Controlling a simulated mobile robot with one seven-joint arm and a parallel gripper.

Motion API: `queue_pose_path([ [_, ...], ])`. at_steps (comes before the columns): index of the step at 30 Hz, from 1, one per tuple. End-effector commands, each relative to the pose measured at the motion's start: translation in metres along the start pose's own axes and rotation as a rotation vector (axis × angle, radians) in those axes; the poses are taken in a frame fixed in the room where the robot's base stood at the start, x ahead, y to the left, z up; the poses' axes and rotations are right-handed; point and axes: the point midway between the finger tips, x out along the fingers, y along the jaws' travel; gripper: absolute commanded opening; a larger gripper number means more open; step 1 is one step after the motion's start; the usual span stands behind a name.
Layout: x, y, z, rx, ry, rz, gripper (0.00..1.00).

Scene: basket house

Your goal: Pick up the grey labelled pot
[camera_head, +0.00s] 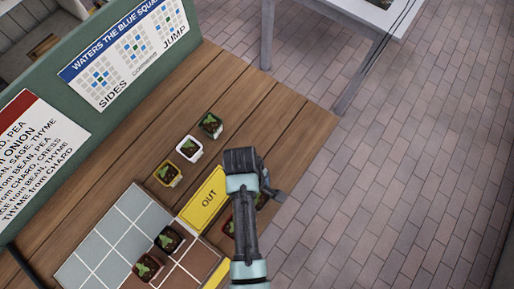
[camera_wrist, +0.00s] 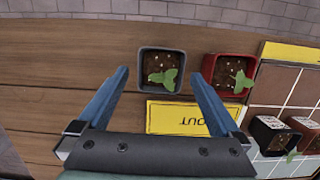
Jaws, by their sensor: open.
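The grey pot (camera_wrist: 146,82) holds dark soil, pale specks and a green seedling. In the wrist view it stands upright on the wooden table, beside the yellow OUT sign. No label on it can be made out. My gripper (camera_wrist: 159,74) is open, with one finger on each side of the pot in that view. I cannot tell how far above the pot the fingertips are; no contact shows. In the head view my gripper (camera_head: 268,186) and arm hide most of the grey pot.
A red pot (camera_wrist: 208,66) stands close right of the grey pot in the wrist view. The OUT sign (camera_head: 209,198) lies flat. Yellow (camera_head: 167,174), white (camera_head: 190,149) and dark (camera_head: 211,125) pots stand in a row. Two pots stand on the tile grid (camera_head: 95,250).

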Motion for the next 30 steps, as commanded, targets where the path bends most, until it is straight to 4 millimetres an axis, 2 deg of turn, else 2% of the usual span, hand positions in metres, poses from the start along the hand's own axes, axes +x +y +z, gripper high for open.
queue_pose_path([
  [6,0.029,-0.001,0.0,0.0,-0.002,-0.002,1.0],
  [9,0.037,-0.002,0.0,0.0,-0.001,-0.001,1.0],
  [18,0.04,-0.001,0.0,0.0,0.001,0.0,0.98],
  [30,0.04,-0.001,0.0,0.0,0.001,0.0,0.26],
])
